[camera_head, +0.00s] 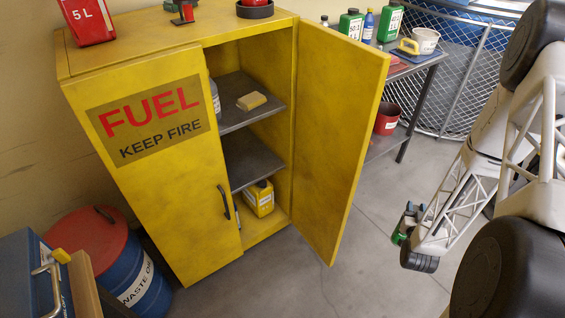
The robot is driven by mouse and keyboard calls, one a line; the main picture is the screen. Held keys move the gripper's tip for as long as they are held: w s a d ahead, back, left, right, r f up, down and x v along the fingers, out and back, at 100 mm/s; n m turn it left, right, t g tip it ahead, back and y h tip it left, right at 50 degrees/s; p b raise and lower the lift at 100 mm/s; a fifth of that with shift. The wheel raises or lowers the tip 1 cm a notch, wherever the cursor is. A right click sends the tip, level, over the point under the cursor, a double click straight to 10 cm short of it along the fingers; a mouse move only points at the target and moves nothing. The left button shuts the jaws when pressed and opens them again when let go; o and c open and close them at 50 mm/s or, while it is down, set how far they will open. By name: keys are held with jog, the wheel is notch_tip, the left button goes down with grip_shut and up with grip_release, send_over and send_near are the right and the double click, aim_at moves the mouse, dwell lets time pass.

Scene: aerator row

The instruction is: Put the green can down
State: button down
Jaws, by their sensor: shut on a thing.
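My gripper (409,222) is low at the right, out in front of the open cabinet door and above the floor. It is shut on a green thing, taken to be the green can (398,238). Only a small green part shows; the rest is hidden by the gripper and arm. Two other green containers with white labels, one (351,23) and another (391,22), stand on the bench at the back.
A yellow fuel cabinet (150,215) has its right door (340,120) open. Inside are grey shelves, a yellow block (251,101) and a yellow can (260,198) at the bottom. A red pot (387,119) is under the bench. A blue drum (135,280) stands left. Floor between is clear.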

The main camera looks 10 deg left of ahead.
jog(key=a+f+n+y, duration=0.2)
jog(key=a+y, duration=0.1)
jog(key=a, duration=0.7)
jog(key=a+f+n+y, duration=0.15)
jog(key=a+y, duration=0.25)
jog(key=a, duration=0.6)
jog(key=w+a+r+n+g+y, duration=0.2)
jog(key=w+a, duration=0.4)
jog(key=a, duration=0.8)
jog(key=w+a+r+n+g+y, duration=0.2)
jog(key=w+a, duration=0.4)
jog(key=a, duration=0.9)
jog(key=w+a+r+n+g+y, duration=0.3)
jog(key=w+a, duration=0.3)
jog(key=a, duration=0.8)
jog(key=shift+w+a+r+n+y, duration=0.25)
jog(key=shift+r+n+y, duration=0.2)
jog(key=shift+r+y, duration=0.45)
jog(key=w+a, duration=0.4)
jog(key=w, duration=0.3)
jog(key=w+a+f, duration=0.1)
jog(key=w+a, duration=0.3)
jog(key=w, duration=0.2)
jog(key=shift+w+f, duration=0.3)
jog(key=shift+w, duration=0.1)
